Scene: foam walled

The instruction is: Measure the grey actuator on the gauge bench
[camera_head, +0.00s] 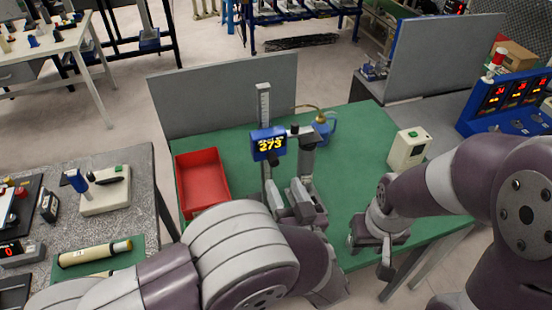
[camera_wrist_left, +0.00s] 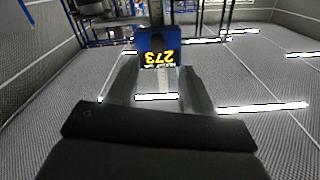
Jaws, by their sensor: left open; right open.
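A height gauge with a grey scale column (camera_head: 264,103) and a blue display (camera_head: 268,143) stands on the green gauge bench (camera_head: 365,130). The display reads 273. The grey actuator (camera_head: 307,158) appears to stand upright under the gauge's side arm; whether the arm touches it is unclear. My left gripper (camera_head: 300,193) is open in front of the actuator's lower part, apparently empty. In the left wrist view, its spread fingers (camera_wrist_left: 160,85) frame the display (camera_wrist_left: 158,47); the actuator cannot be made out there. My right gripper (camera_head: 375,252) is open and empty by the bench's right front edge.
A red tray (camera_head: 202,178) lies on the bench's left side. A blue fixture (camera_head: 325,127) and a beige box with a green button (camera_head: 408,149) stand to the right. A grey panel (camera_head: 222,95) closes the back. A speckled table (camera_head: 135,190) is at left.

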